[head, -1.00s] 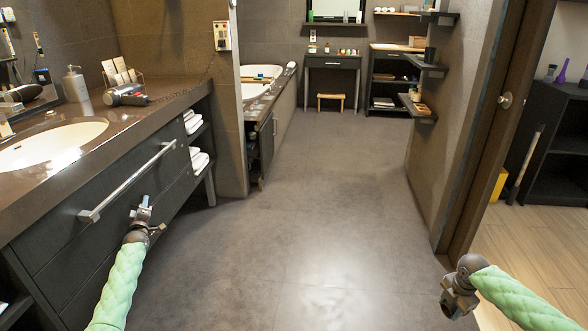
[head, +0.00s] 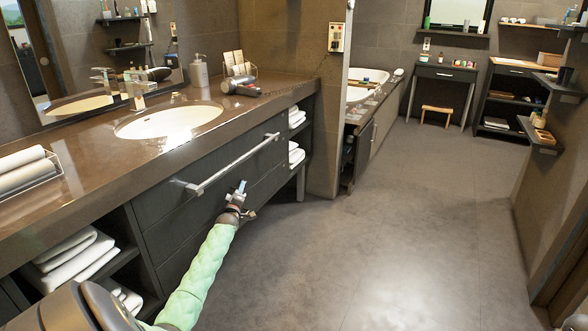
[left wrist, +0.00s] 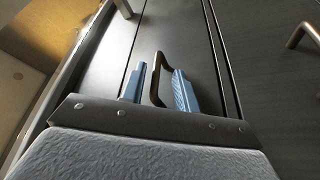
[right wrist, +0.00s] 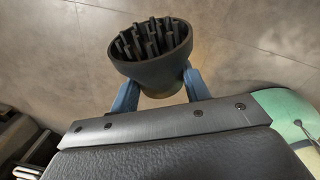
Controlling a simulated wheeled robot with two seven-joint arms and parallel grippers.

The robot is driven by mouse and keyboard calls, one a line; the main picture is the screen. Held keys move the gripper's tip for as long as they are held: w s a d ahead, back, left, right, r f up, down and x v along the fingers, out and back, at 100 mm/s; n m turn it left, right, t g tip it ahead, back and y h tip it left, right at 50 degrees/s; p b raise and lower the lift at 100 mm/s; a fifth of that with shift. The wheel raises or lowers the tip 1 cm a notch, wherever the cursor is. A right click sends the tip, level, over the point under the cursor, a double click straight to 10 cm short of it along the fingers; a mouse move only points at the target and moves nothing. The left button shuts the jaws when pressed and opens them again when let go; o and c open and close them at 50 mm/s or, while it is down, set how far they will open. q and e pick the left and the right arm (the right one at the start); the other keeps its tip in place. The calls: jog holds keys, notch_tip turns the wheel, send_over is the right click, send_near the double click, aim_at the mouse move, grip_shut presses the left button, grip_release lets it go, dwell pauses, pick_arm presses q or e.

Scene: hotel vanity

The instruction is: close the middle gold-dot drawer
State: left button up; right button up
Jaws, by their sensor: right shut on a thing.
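The dark vanity drawer fronts (head: 190,222) lie below the sink in the head view. I cannot make out a gold dot on any front or tell how far any drawer is pulled out. My left gripper (head: 240,187) is at the fronts, below the long silver bar. In the left wrist view my left gripper's blue fingers (left wrist: 160,88) stand apart, on either side of a small dark drawer handle (left wrist: 157,78). A gap shows between each finger and the handle. In the right wrist view my right gripper (right wrist: 159,88) is shut on a black round pronged diffuser (right wrist: 150,52).
A long silver bar (head: 232,166) runs across the front of the vanity. A hair dryer (head: 240,86) lies on the counter (head: 285,87) near the sink (head: 170,121). Folded towels (head: 75,255) sit on open shelves beside the drawers. The floor (head: 400,220) to the right is clear.

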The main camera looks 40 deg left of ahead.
pick_arm(q)
jog(key=p+v, duration=0.1)
jog(key=v, duration=0.9)
jog(key=shift+s+d, duration=0.2)
jog(key=shift+s, duration=0.1)
pick_arm(e)
jog(key=shift+r, duration=0.6)
